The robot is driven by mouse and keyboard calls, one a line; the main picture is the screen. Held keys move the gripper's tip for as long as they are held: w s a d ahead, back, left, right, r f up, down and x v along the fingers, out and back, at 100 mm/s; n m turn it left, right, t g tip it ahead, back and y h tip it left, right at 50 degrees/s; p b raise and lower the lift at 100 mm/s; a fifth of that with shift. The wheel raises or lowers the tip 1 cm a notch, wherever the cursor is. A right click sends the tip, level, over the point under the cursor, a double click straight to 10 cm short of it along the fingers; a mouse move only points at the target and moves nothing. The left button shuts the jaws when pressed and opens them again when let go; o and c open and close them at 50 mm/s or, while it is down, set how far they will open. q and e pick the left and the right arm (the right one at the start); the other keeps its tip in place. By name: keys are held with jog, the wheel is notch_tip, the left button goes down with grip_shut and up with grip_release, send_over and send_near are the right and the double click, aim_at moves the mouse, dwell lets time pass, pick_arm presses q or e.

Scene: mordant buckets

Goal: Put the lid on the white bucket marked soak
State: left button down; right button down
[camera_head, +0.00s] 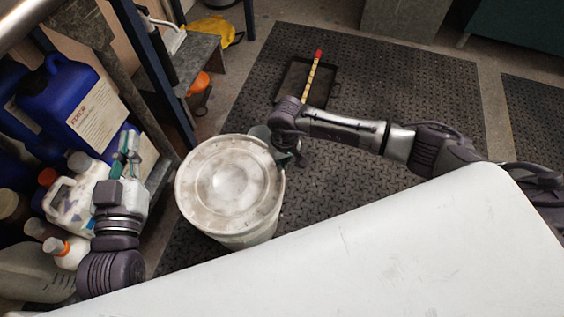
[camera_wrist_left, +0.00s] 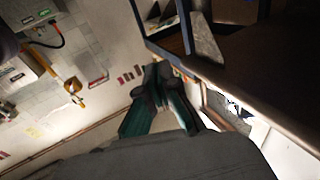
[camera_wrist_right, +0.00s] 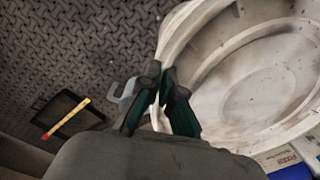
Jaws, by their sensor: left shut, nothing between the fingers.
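The white bucket (camera_head: 252,237) stands on the floor mat. Its round, stained white lid (camera_head: 222,180) lies over its top and hides the opening. In the head view I cannot tell whether the lid is fully seated. No soak marking is legible. My right gripper (camera_head: 290,152) is at the right edge of the lid. In the right wrist view the gripper (camera_wrist_right: 161,72) has its fingertips close together on the rim of the lid (camera_wrist_right: 250,90). My left gripper (camera_head: 128,145) is shut and empty by the shelf, left of the bucket; it also shows in the left wrist view (camera_wrist_left: 158,70).
A blue jug (camera_head: 75,100) and several white bottles crowd the shelf at the left. A dark tray (camera_head: 305,82) with a yellow, red-ended stick lies on the mat (camera_head: 400,80) behind the bucket. A large white surface fills the front right. The mat has free room.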

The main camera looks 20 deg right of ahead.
pick_arm(q)
jog(key=shift+r, duration=0.1)
jog(key=shift+s+r+t, duration=0.1)
jog(key=shift+r+t, duration=0.4)
jog(key=shift+d+r, duration=0.1)
dwell(0.5)
jog(key=shift+s+r+t+h+b, duration=0.1)
jog(key=shift+r+t+h+b, duration=0.2)
jog(key=shift+r+t, duration=0.35)
jog(key=shift+r, duration=0.1)
jog(key=shift+d+r, duration=0.1)
pick_arm(e)
jog(key=shift+f, duration=0.1)
jog(key=shift+f+b, duration=0.2)
jog(key=shift+b, duration=0.1)
pick_arm(q)
jog(key=shift+s+d+r+t+h, duration=0.1)
jog(key=shift+s+r+t+h, duration=0.1)
jog(key=shift+r+t, duration=0.3)
jog(key=shift+s+r+t+h, duration=0.15)
jog(key=shift+r+t+h, duration=0.1)
jog(key=shift+r, duration=0.4)
jog(key=shift+s+r, duration=0.1)
jog(key=shift+r, duration=0.05)
pick_arm(e)
jog(key=shift+f, duration=0.1)
